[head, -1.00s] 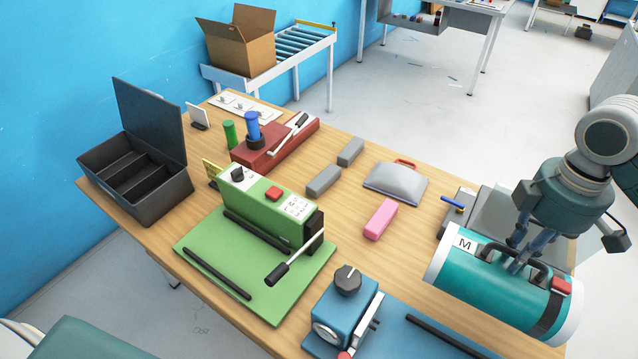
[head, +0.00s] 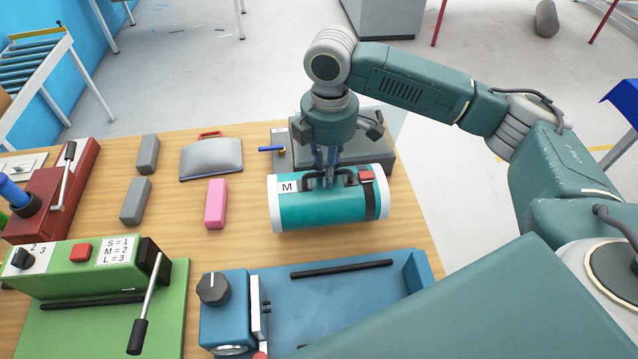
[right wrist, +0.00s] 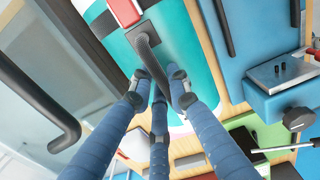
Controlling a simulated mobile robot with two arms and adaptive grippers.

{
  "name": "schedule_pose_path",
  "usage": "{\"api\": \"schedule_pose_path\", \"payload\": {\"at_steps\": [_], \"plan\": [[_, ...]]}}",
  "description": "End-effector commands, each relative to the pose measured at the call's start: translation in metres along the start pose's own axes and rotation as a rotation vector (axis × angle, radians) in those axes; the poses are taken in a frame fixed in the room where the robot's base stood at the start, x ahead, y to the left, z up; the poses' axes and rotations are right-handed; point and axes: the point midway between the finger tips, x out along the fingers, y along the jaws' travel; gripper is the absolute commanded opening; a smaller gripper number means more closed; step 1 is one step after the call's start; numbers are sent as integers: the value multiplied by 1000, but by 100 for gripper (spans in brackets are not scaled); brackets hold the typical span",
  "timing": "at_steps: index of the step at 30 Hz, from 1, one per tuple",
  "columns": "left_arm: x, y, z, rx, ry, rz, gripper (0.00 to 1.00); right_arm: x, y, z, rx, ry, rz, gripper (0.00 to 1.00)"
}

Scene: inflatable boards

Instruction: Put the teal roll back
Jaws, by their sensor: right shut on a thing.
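The teal roll (head: 325,205) is a cylinder with white ends, a dark handle, a dark strap, a red buckle and a white "M" label. In the head view it lies sideways between the grey machine and the blue machine. My right gripper (head: 326,180) is above it, its fingers shut on the handle. The right wrist view shows the blue fingers closed around the dark handle (right wrist: 147,50), with the teal surface (right wrist: 185,45) behind. I cannot tell whether the roll touches the table. My left gripper is not in view.
The grey machine (head: 375,150) with a blue lever stands just behind the roll. The blue machine (head: 345,283) is in front, the green machine (head: 75,270) front left. A pink block (head: 215,203), grey blocks (head: 135,201) and a grey pouch (head: 211,158) lie left. Bare wood separates them.

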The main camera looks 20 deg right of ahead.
Motion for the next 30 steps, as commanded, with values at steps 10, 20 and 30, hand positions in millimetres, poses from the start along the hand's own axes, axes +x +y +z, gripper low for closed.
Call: {"api": "schedule_pose_path", "payload": {"at_steps": [10,20,30], "plan": [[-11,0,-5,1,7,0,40,38,0,0,0,0,0,0],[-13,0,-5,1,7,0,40,57,1,0,-1,2,4,0],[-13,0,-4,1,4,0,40,60,1,0,-1,1,1,35]]}}
